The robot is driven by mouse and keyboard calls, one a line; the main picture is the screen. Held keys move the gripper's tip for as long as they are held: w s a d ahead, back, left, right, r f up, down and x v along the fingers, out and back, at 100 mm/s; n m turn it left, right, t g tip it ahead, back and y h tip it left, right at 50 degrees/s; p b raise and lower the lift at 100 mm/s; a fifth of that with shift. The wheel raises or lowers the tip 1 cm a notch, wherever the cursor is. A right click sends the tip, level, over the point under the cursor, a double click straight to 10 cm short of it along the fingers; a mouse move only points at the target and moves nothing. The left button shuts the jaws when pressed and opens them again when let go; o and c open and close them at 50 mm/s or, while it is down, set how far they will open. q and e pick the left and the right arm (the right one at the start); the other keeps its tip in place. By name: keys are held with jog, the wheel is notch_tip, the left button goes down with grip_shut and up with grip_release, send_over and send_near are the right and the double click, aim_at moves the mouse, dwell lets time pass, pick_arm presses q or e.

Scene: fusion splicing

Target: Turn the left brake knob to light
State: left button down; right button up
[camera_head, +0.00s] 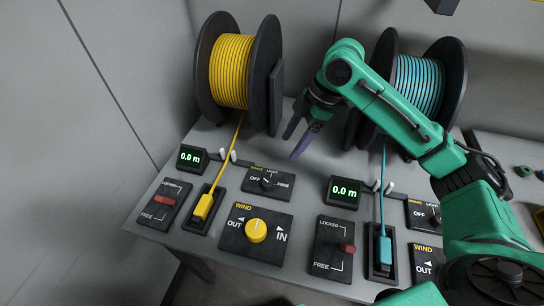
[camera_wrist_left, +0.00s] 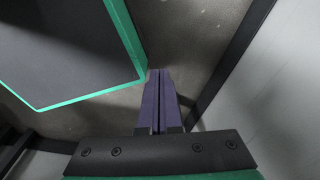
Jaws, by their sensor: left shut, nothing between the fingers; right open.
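The left brake knob (camera_head: 267,183) is a small black dial on a dark panel (camera_head: 285,193) marked OFF, LIGHT and FIRM, between the left display and the right display. Its pointer is too small to read surely; it seems to point up-left, toward OFF. My right gripper (camera_head: 291,147) is open and empty, purple fingers pointing down above the table, a little above and right of the brake panel in the head view and apart from it. My left gripper (camera_wrist_left: 160,74) is shut and empty in the left wrist view, over bare floor; it is not in the head view.
A yellow cable reel (camera_head: 232,70) and a blue cable reel (camera_head: 418,85) stand at the back. The yellow wind knob (camera_head: 256,230), left lock lever (camera_head: 163,199), right lock lever (camera_head: 346,248) and right brake knob (camera_head: 434,220) sit nearby. Both displays read 0.0 m.

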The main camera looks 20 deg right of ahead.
send_near(268, 181)
jog(key=f, duration=0.1)
jog(key=x, duration=0.7)
jog(key=shift+a+f, duration=0.2)
jog(key=shift+a, duration=0.05)
jog(key=shift+s+a+f, duration=0.1)
jog(key=shift+a+f, duration=0.05)
jog(key=shift+f, duration=0.1)
jog(key=shift+c, duration=1)
pick_arm(q)
jog(key=shift+s+a, duration=0.3)
jog(key=shift+s, duration=0.65)
pick_arm(e)
grip_shut()
